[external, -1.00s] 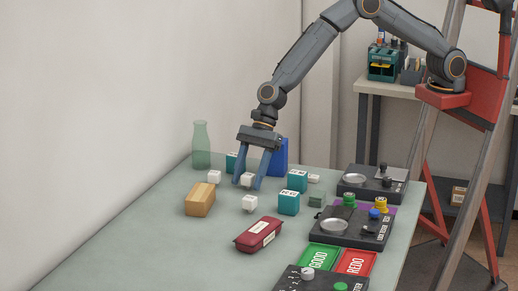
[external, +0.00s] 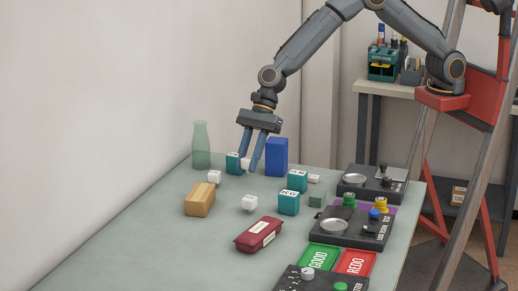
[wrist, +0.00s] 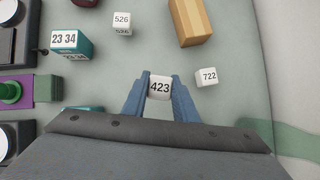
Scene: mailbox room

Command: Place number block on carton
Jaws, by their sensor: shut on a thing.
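My gripper (external: 247,170) is shut on a white number block marked 423 (wrist: 160,87), raised above the table. In the external view the block (external: 246,164) shows between the fingers, in front of a teal carton (external: 231,160). Other teal cartons with number labels on top stand to the right (external: 297,178) and nearer the camera (external: 288,205). The wrist view shows a carton labelled 23 34 (wrist: 68,41) and part of another teal one (wrist: 82,109), mostly hidden by my gripper. Loose white blocks 526 (wrist: 122,20) and 722 (wrist: 207,76) lie on the table.
A tall blue box (external: 277,155) stands just right of my gripper, and a green bottle (external: 201,145) stands left. A tan block (external: 200,199), a dark red box (external: 258,235), and control panels (external: 350,228) occupy the table. The left front table is clear.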

